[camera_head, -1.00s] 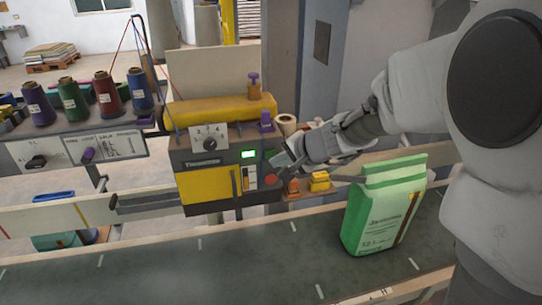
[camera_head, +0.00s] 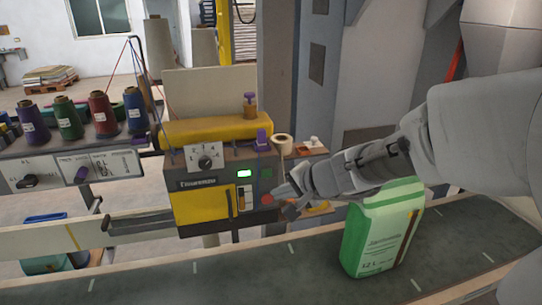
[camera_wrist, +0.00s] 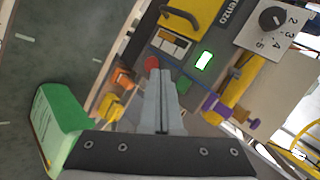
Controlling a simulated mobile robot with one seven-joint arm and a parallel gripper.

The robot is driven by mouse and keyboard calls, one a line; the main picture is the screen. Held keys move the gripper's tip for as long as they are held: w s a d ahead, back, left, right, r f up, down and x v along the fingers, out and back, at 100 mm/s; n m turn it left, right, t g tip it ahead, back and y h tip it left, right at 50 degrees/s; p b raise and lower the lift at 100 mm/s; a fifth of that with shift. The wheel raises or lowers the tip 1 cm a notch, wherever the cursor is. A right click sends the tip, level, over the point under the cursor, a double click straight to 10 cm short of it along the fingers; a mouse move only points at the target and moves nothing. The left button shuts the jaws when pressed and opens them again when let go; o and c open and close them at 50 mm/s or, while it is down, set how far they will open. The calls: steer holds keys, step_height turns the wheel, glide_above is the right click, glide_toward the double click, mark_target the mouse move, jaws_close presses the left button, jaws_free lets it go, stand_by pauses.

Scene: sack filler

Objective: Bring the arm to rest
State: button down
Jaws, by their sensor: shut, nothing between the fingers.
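My gripper (camera_head: 287,203) is shut and empty, just in front of the right side of the yellow and dark sewing machine (camera_head: 203,206). In the wrist view my gripper's closed fingers (camera_wrist: 160,88) point toward the machine's panel, with the red button (camera_wrist: 152,63) near their tips. I cannot tell whether they touch it. In the head view the red button (camera_head: 267,199) shows just left of the fingertips. The panel also has a lit green display (camera_head: 244,174) and a numbered dial (camera_head: 205,161).
A green and white sack (camera_head: 378,235) stands upright on the dark conveyor (camera_head: 215,277), below my forearm. It also shows in the wrist view (camera_wrist: 58,118). Several thread cones (camera_head: 68,118) stand on a shelf at the left. The conveyor left of the sack is clear.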

stand_by(0.4)
steer(key=s+d+r+n+h, duration=0.1)
steer(key=s+d+n+h, duration=0.1)
steer(key=s+d, duration=0.2)
steer(key=s+d+r+n+g+h, duration=0.1)
steer(key=s+d+n+h, duration=0.1)
steer(key=s, duration=0.9)
steer(key=s+d+r+n+g+h, duration=0.1)
steer(key=s+d+n+h, duration=0.1)
steer(key=s+d, duration=0.5)
steer(key=shift+s+r+n, duration=0.4)
steer(key=shift+s+n, duration=0.2)
steer(key=shift+n, duration=0.3)
steer(key=shift+a, duration=0.2)
